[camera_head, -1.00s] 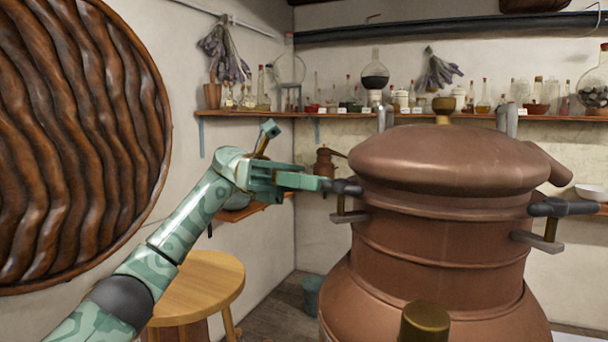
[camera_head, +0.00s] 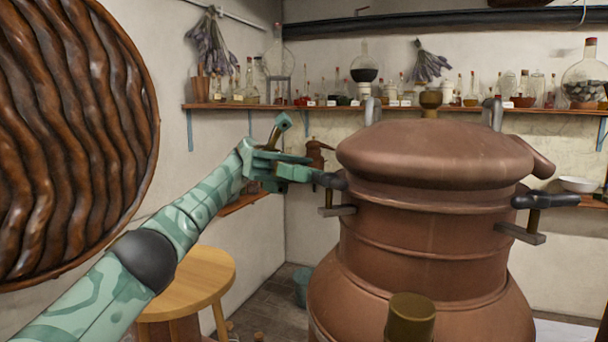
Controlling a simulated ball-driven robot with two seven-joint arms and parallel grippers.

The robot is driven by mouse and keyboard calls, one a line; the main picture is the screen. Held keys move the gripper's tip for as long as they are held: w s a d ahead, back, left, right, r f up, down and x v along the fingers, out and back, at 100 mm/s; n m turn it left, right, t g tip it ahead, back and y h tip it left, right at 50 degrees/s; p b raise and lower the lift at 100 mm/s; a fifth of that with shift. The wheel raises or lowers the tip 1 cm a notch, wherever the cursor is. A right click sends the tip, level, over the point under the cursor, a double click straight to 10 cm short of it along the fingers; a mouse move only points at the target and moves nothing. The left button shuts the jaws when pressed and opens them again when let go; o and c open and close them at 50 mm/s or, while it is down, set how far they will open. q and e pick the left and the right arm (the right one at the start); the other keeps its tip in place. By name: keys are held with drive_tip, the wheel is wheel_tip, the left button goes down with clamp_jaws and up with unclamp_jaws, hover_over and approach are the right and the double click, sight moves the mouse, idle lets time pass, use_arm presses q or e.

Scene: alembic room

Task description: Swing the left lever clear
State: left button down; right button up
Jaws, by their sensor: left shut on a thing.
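The large copper still (camera_head: 430,230) stands right of centre with its domed lid (camera_head: 432,150) on. The left lever (camera_head: 329,181), a dark handle, sticks out to the left at the lid's rim, above a small bracket (camera_head: 338,210). My left gripper (camera_head: 312,175) is shut on the outer end of this lever. Its fingers hide part of the handle. The right lever (camera_head: 545,200) lies at the lid's right side above its own bracket (camera_head: 520,233). My right gripper is not in view.
A round wooden stool (camera_head: 195,280) stands below the arm. A wall shelf (camera_head: 250,106) with several glass vessels runs behind. A brass-coloured knob (camera_head: 410,318) stands in front of the still.

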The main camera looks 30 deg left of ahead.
use_arm(q)
drive_tip(key=c, duration=1.4)
unclamp_jaws()
drive_tip(key=shift+r, duration=0.15)
wheel_tip(320, 180, up, 2)
drive_tip(key=shift+w+r+p, duration=0.1)
drive_tip(key=shift+r+p, duration=0.1)
drive_tip(key=shift+p, duration=0.1)
drive_tip(key=s+d+r+b, duration=0.4)
drive_tip(key=s+d+r, duration=0.2)
drive_tip(key=s+r, duration=0.4)
drive_tip(key=s, duration=0.2)
drive_tip(key=shift+s+r+b, duration=0.15)
drive_tip(key=shift+s+b, duration=0.15)
drive_tip(key=shift+s, duration=0.1)
